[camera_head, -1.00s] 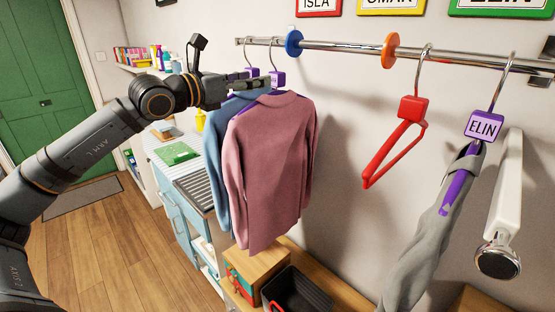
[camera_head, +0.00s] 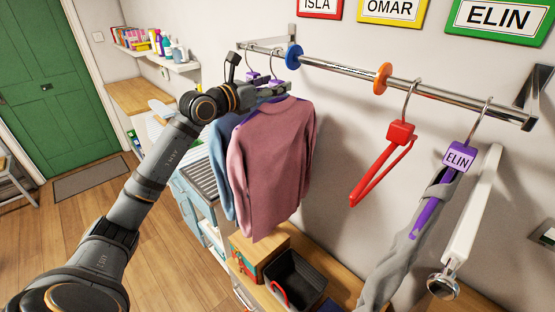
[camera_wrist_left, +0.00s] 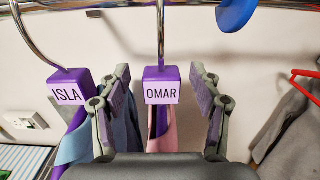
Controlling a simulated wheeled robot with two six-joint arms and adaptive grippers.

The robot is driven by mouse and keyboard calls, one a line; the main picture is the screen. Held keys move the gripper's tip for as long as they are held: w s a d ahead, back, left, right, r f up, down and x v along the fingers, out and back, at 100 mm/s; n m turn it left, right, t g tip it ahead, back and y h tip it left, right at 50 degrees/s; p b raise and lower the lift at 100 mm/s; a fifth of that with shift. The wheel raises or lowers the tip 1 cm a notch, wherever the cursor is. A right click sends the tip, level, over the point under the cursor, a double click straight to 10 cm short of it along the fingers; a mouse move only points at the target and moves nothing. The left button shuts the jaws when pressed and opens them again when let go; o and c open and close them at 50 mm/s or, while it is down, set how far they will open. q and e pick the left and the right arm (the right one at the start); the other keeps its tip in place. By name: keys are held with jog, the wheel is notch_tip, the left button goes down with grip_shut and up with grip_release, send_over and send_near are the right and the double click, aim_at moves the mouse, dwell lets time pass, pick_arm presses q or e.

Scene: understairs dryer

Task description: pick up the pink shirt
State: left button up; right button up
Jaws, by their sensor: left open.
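The pink shirt (camera_head: 270,160) hangs from the rail on a purple hanger, in front of a blue shirt (camera_head: 219,160). In the left wrist view the purple hanger's OMAR tag (camera_wrist_left: 161,92) stands upright, with a strip of the pink shirt (camera_wrist_left: 163,138) below it. My left gripper (camera_wrist_left: 160,78) is open, one finger on each side of this tag, with a gap on both sides. In the head view my left gripper (camera_head: 272,91) is at the shirt's collar and partly hides the hanger. My right gripper is not in view.
The blue shirt's ISLA tag (camera_wrist_left: 68,93) is close to my left finger. An orange disc (camera_head: 382,78), a red empty hanger (camera_head: 385,160) and a grey garment (camera_head: 400,255) on the ELIN hanger are along the rail (camera_head: 340,71). A black bin (camera_head: 297,277) stands below.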

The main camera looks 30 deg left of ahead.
pick_arm(q)
jog(key=shift+w+d, duration=0.3)
jog(key=shift+w, duration=0.2)
jog(key=shift+s+a, duration=0.1)
jog(key=c, duration=0.4)
grip_shut()
